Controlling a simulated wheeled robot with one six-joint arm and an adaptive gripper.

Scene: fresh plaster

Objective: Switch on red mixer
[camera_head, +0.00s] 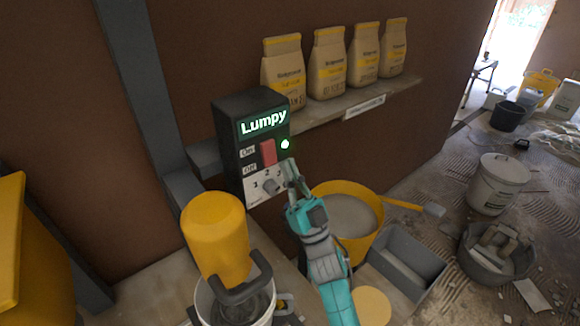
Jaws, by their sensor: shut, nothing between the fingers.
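A dark control box (245,112) stands at the end of the shelf, with a lit sign reading "Lumpy". On its front are a red rocker switch (268,152) beside "On" and "Off" labels, a glowing green light (285,143), and a small grey dial (270,186) with numbers. The mixer in view is yellow (214,232), with a dark handle, over a white bucket (205,303); I see no red mixer body. My gripper (290,168) is shut and empty, just right of the dial and below the green light. Whether it touches the box is unclear.
Several yellow-topped bags (330,65) stand on the shelf (350,101) right of the box. A yellow tub (365,240) of grey mix is behind my arm. A grey trough (405,258), a white bucket (497,185) and a dark rubble tub (490,262) stand at right.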

